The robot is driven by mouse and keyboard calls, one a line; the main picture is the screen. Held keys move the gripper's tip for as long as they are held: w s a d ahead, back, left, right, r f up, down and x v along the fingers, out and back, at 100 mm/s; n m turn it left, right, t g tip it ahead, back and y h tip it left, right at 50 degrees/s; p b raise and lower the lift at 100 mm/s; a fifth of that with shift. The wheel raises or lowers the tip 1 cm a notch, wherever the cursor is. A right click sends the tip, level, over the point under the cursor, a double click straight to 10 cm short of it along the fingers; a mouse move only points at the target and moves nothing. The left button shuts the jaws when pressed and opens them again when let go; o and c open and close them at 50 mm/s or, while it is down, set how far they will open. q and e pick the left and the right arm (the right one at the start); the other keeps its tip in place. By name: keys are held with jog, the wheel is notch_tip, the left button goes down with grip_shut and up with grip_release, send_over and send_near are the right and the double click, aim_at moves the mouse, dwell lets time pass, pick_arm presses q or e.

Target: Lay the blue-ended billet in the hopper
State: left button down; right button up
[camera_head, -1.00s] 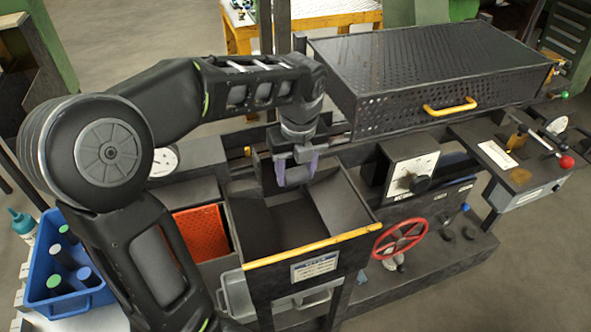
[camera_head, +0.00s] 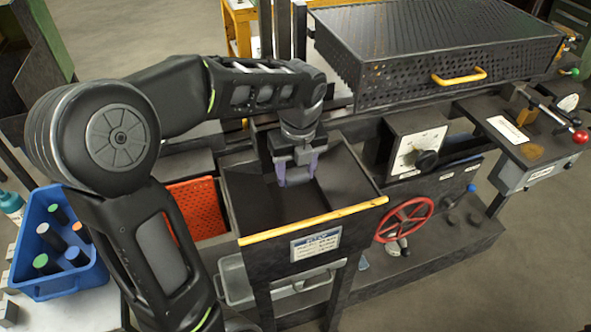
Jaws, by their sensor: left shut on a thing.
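My left gripper (camera_head: 298,180), with pale violet fingers, points down inside the hopper (camera_head: 312,223). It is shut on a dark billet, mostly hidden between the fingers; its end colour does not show. The hopper is a dark open box with sloping inner faces, a yellow front edge and a label. I cannot tell whether the billet touches the hopper floor. My right gripper is not in view.
A blue crate (camera_head: 75,284) at the left holds several upright dark billets with coloured ends. A perforated metal cover (camera_head: 440,60) is behind. A red handwheel (camera_head: 404,220) and a dial panel are on the right.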

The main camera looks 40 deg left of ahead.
pick_arm(q)
jog(key=shift+f, duration=0.25)
jog(key=c, duration=0.6)
grip_release()
jog(key=shift+o, duration=0.2)
jog(key=r, duration=0.7)
jog(key=shift+s+d+r+b, duration=0.3)
jog(key=shift+d+r+b, duration=0.05)
jog(key=shift+d+r, duration=0.05)
dwell(0.5)
